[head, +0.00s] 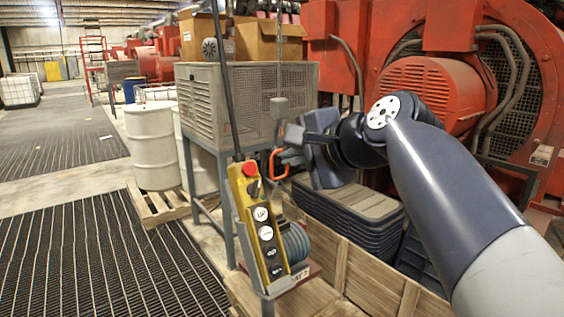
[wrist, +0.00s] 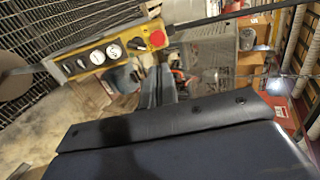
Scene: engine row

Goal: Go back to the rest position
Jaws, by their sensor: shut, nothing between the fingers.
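My gripper (head: 292,137) is at the left end of my raised arm, in the middle of the head view. It points left, in front of the grey louvred cabinet. In the wrist view its fingers (wrist: 160,84) are together with nothing between them. The yellow control pendant (head: 262,220) hangs upright at lower centre, with a red button on top and several round buttons below. It also shows in the wrist view (wrist: 105,52), at upper left. The gripper is apart from the pendant, above and to its right in the head view.
A louvred cabinet (head: 190,103) on a stand carries cardboard boxes (head: 270,40). Stacked dark trays (head: 345,212) sit in a wooden crate (head: 375,283) below my arm. Red engines (head: 437,95) line the right. White drums (head: 153,150) stand on a pallet. Floor at left is clear.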

